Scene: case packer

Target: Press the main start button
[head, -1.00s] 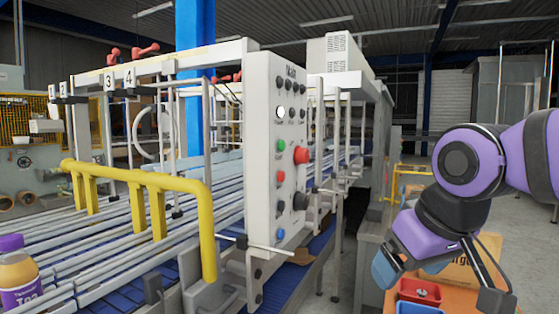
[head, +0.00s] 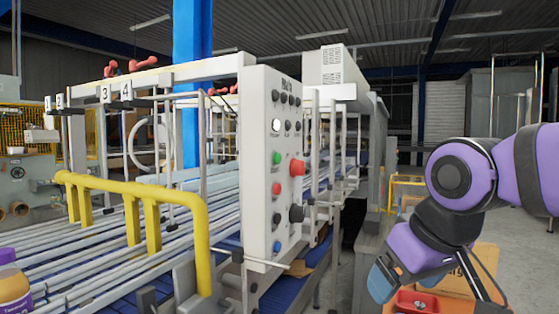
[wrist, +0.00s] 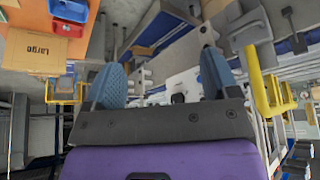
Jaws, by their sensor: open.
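A white control panel (head: 258,215) stands upright at the end of the conveyor, left of my arm in the head view. Its face carries a green button (head: 277,158), a red button (head: 276,188), a lit white button (head: 276,125) and a large protruding red button (head: 297,167). Their small labels are too blurred to read surely. My gripper (head: 380,278) hangs low to the right, apart from the panel. In the wrist view my gripper (wrist: 161,78) has its two blue-grey fingers spread with nothing held.
Yellow rail (head: 139,206) guards the conveyor's near side, left of the panel. A black knob (head: 296,213) sticks out below the large red button. A red bin (head: 416,302) and a cardboard box (wrist: 38,55) marked "Large" lie near my arm.

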